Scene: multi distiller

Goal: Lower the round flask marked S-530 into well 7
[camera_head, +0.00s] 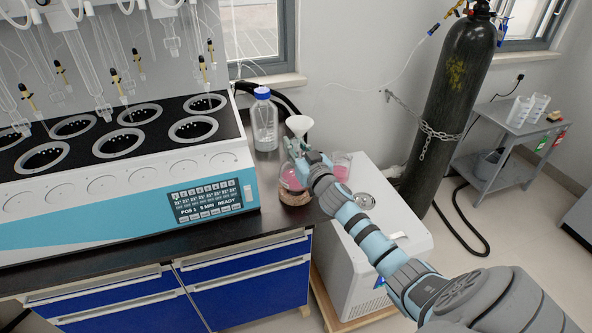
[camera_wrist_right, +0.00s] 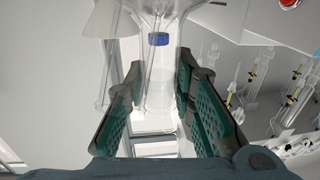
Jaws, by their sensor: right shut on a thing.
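A round flask (camera_head: 290,180) with pink liquid stands at the right end of the bench, on or just above a brown cork ring (camera_head: 294,197). I cannot read its marking. My right gripper (camera_head: 306,163) is shut on the flask's neck. In the right wrist view the clear glass (camera_wrist_right: 158,95) is between the two green-padded fingers. The distiller (camera_head: 120,200) stands to the left, with two rows of round wells, a front one (camera_head: 193,130) nearest the flask. The wells look empty, and their numbers cannot be made out. My left gripper is not in view.
A blue-capped bottle (camera_head: 264,125) stands behind the flask, and a white funnel (camera_head: 299,125) is close to the gripper. Glass tubes (camera_head: 90,70) hang above the wells. A pink-filled beaker (camera_head: 341,165) stands on the white cabinet to the right.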

